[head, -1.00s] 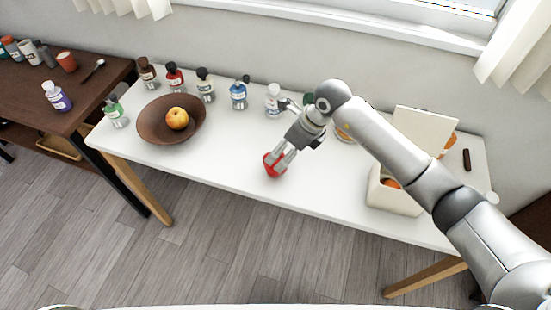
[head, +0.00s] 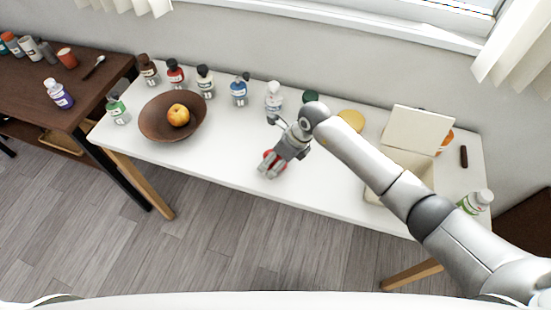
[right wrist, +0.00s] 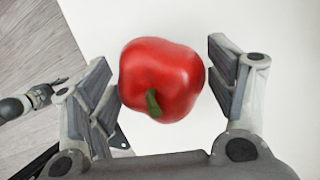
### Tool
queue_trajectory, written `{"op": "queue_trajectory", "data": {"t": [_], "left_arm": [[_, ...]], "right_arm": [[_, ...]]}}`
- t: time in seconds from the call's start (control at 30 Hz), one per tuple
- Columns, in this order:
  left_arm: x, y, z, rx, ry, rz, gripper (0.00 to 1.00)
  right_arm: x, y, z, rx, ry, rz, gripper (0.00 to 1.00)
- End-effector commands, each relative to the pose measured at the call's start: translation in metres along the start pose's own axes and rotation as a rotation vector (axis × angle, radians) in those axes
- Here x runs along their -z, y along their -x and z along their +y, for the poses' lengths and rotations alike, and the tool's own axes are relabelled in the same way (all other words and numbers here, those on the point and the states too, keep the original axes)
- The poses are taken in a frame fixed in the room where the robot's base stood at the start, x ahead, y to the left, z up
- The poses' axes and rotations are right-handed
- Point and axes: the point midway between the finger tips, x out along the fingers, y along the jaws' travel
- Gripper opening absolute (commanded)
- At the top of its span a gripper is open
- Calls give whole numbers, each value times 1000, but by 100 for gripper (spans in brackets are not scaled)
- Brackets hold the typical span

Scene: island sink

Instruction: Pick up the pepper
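The red pepper (head: 267,155) lies near the front edge of the white table, partly hidden by my right gripper (head: 270,168) in the head view. In the right wrist view the pepper (right wrist: 160,75) sits between the two open fingers of the right gripper (right wrist: 161,66), with its green stem toward the camera. A gap shows between the pepper and the right-hand finger; the left-hand finger is very close to it, and I cannot tell if it touches. A small grey gripper, seemingly my left one (right wrist: 40,95), shows at the left edge of that view; its opening is unclear.
A brown bowl (head: 156,132) with a yellow-orange fruit (head: 178,115) stands left on the white table (head: 225,150). Several bottles line the back. An open cream box (head: 417,130) and a white-green bottle (head: 474,202) are at the right. A dark table (head: 95,90) adjoins at left.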

Motion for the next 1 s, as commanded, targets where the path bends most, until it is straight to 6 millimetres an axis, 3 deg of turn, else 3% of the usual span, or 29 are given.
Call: {"op": "queue_trajectory", "data": {"t": [0.03,0.27,0.67,0.87,1.0], "left_arm": [[-1,0,0,0,0,-2,40],[-2,0,0,0,0,-3,40],[1,-4,0,1,0,2,40],[1,-21,0,1,0,5,40],[2,-22,0,1,0,5,40]], "right_arm": [[0,0,0,0,0,0,65],[0,0,0,0,0,0,35],[-2,5,0,1,1,-2,35],[-12,28,1,6,6,-5,35],[-10,51,22,2,6,-2,35]]}}
